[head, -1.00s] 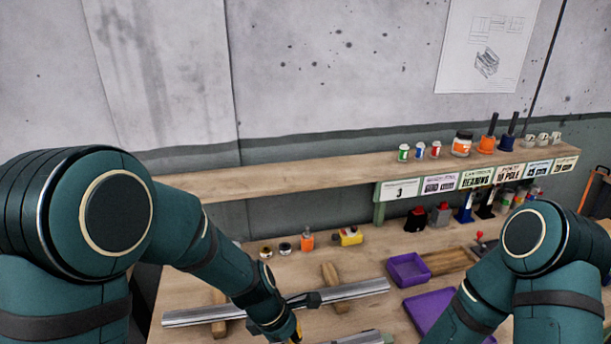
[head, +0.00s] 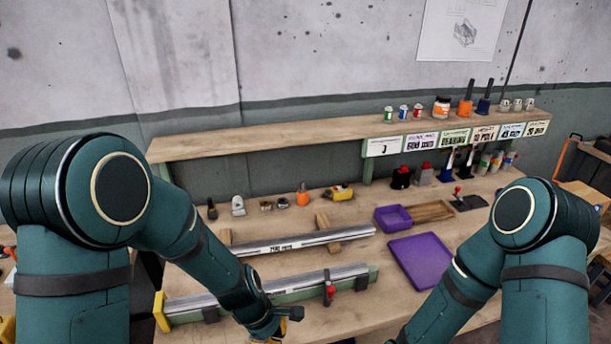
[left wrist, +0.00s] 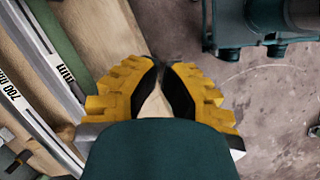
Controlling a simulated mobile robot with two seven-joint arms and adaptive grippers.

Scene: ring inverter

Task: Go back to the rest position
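My left gripper (head: 285,318) is low in the head view, in front of the near rail and over the front part of the bench. The left wrist view shows its yellow fingers with black pads (left wrist: 163,75). The fingertips come together with nothing held between them. Bench wood lies below on the left and the concrete floor on the right. My right arm reaches down out of the bottom of the head view, so its gripper is hidden.
A metal rail (head: 290,244) rests on wooden blocks. A nearer rail (head: 290,286) has a yellow end and a red clamp. A purple tray (head: 420,262) and a purple bin (head: 392,218) lie right. A shelf (head: 270,130) with bottles runs behind. The front right bench is clear.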

